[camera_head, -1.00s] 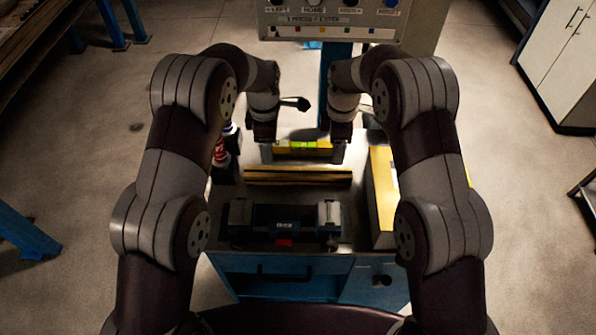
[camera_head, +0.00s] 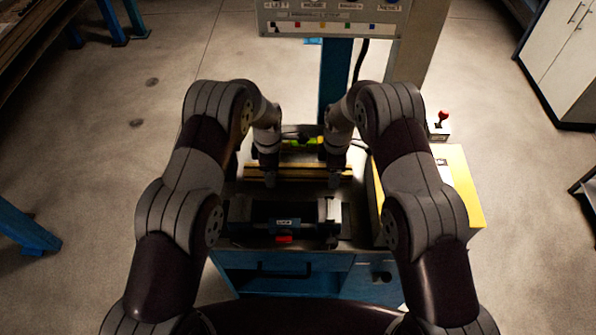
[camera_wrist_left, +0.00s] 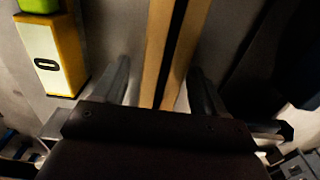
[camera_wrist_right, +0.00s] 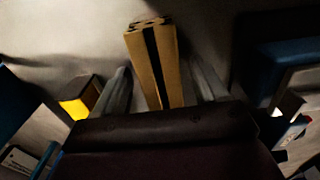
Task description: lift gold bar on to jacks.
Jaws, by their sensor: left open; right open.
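The gold bar (camera_head: 302,172), long with a dark stripe along it, lies crosswise on the cart top. My left gripper (camera_head: 269,180) is open over its left part; in the left wrist view the bar (camera_wrist_left: 158,50) runs between the spread fingers. My right gripper (camera_head: 335,182) is open over its right end; in the right wrist view that end (camera_wrist_right: 150,45) shows between the fingers. I cannot tell if any finger touches it.
A yellow level with a green part (camera_head: 300,143) lies just behind the bar. A yellow box (camera_head: 460,185) stands at the right, with a red-knobbed control (camera_head: 441,122) behind it. A control panel (camera_head: 335,17) stands at the back.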

